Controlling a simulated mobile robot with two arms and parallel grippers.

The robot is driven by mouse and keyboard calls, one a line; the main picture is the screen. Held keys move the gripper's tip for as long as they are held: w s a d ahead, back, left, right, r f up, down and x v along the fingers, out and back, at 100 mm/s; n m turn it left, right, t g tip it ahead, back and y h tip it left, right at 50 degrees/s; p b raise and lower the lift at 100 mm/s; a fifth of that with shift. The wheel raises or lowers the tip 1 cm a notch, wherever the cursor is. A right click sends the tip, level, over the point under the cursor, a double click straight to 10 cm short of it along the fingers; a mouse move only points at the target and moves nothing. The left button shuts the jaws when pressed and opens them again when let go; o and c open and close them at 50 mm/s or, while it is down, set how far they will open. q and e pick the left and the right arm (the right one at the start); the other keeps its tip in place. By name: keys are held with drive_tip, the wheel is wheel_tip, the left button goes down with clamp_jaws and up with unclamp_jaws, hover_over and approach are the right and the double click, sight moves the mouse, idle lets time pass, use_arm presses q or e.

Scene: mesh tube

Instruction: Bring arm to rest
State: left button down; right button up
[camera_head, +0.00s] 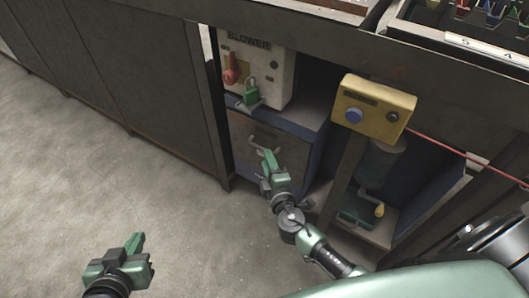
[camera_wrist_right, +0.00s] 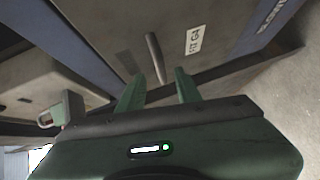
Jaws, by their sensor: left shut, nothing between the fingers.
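My left gripper (camera_head: 138,242) is at the lower left of the head view, above the bare floor. Its fingers are together with nothing between them. My right gripper (camera_head: 269,157) is in front of the grey drawer (camera_head: 243,131) under the bench. In the right wrist view its two green fingers (camera_wrist_right: 159,84) are apart, with nothing held between them. The drawer's bar handle (camera_wrist_right: 154,55) shows just beyond the fingertips in that view; I cannot tell whether they touch it.
A blower box (camera_head: 262,66) with a red handle and a green padlock (camera_head: 250,93) stands above the drawer. A yellow box (camera_head: 374,104) with a blue button is to the right. The bench edge (camera_head: 300,42) overhangs. The floor (camera_head: 70,170) at left is clear.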

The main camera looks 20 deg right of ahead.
drive_tip(key=shift+s+a+r, duration=0.1)
drive_tip(key=shift+s+r, duration=0.05)
drive_tip(key=shift+s, duration=1)
